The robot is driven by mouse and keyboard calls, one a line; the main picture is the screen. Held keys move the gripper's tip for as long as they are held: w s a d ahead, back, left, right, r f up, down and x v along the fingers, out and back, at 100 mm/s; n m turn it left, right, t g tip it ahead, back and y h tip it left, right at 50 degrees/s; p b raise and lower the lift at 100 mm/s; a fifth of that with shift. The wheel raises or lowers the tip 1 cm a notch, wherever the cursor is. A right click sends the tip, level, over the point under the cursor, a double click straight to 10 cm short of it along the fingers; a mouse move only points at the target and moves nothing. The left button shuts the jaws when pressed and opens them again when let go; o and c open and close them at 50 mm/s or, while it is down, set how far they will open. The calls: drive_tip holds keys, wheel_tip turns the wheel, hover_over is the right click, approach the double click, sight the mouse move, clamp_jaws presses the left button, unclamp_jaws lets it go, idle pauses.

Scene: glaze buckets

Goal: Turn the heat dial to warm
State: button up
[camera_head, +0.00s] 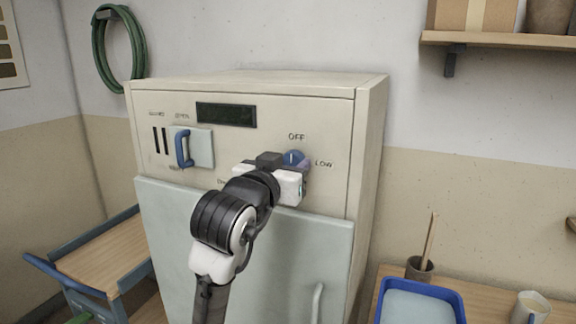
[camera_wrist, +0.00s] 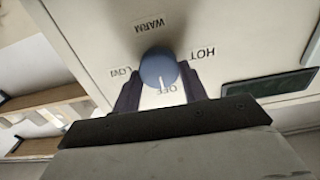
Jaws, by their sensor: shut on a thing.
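The heat dial (camera_head: 294,157) is a round blue knob with a white pointer line, on the front panel of a cream cabinet (camera_head: 230,87). It also shows in the wrist view (camera_wrist: 157,68), where its pointer line aims at the OFF label (camera_wrist: 158,90). The WARM label (camera_wrist: 148,24) is on the opposite side of the dial, with LOW (camera_wrist: 121,72) and HOT (camera_wrist: 203,53) at the sides. My gripper (camera_wrist: 160,85) is shut on the dial, one dark finger on each side. In the head view my gripper hides the dial's lower part.
A blue handle (camera_head: 183,147) on a pale plate sits left on the panel, below a dark display (camera_head: 226,115). A pale door (camera_head: 175,220) lies below. A trolley (camera_head: 105,265) stands at left, and a blue tray (camera_head: 418,289) at lower right.

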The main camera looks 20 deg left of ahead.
drive_tip(key=shift+m, duration=0.3)
drive_tip(key=m+b, duration=0.2)
drive_tip(key=m, duration=0.1)
drive_tip(key=shift+d+f+m+b, duration=0.1)
drive_tip(key=shift+f+m+b, duration=0.05)
drive_tip(key=shift+m+b, duration=0.25)
drive_tip(key=shift+f+m+b, duration=0.2)
drive_tip(key=shift+m+b, duration=2.25)
drive_tip(key=shift+m, duration=5.35)
drive_tip(key=shift+f+m+b, duration=0.2)
drive_tip(key=shift+m+b, duration=2.2)
drive_tip(key=shift+m, duration=5.4)
